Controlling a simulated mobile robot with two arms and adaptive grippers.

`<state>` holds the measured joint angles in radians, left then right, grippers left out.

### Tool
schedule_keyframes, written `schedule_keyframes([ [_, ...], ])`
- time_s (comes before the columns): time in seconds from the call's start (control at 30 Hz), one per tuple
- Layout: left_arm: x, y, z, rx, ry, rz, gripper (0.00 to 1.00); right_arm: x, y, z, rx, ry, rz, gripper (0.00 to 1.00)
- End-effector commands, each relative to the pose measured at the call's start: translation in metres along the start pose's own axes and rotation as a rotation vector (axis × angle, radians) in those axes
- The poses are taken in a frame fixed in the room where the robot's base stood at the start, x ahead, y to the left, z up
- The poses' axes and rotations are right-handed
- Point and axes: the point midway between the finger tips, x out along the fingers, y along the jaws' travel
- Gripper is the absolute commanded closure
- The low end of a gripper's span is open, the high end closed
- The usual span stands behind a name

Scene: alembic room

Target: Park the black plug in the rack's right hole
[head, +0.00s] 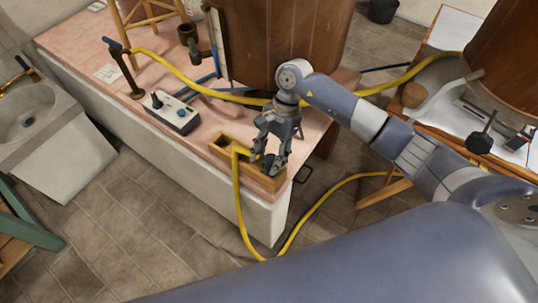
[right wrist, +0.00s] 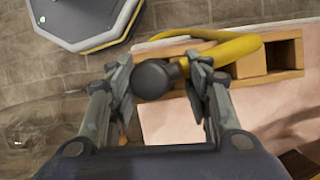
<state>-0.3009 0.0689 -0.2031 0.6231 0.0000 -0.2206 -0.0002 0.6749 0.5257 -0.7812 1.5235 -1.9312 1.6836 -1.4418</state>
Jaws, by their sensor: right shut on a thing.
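The wooden rack (head: 265,182) sits at the pink counter's front right corner. It also shows in the right wrist view (right wrist: 252,64), where an open square hole is visible at its right end. My right gripper (head: 268,162) points down over the rack's right end. It is shut on the black plug, whose round dark end (right wrist: 151,79) shows between the fingers in the right wrist view. The yellow hose (right wrist: 225,50) leads from the plug across the rack. The plug and fingers hide the hole beneath, so I cannot tell whether the plug is inside it. My left gripper is out of view.
A grey control box (head: 173,112) with knobs stands left on the counter. A large wooden vat (head: 265,45) stands behind my right gripper. The yellow hose (head: 240,205) hangs over the counter's front edge to the tiled floor. A sink (head: 30,120) is at left.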

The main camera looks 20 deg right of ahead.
Motion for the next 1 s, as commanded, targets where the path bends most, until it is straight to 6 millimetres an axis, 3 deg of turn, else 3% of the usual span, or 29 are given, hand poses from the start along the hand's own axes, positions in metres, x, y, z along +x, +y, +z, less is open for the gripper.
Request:
schedule_keyframes([
  [1.0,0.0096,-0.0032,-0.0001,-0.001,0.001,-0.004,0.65,0.005,-0.0005,-0.0021,-0.001,0.0,-0.001,0.79],
])
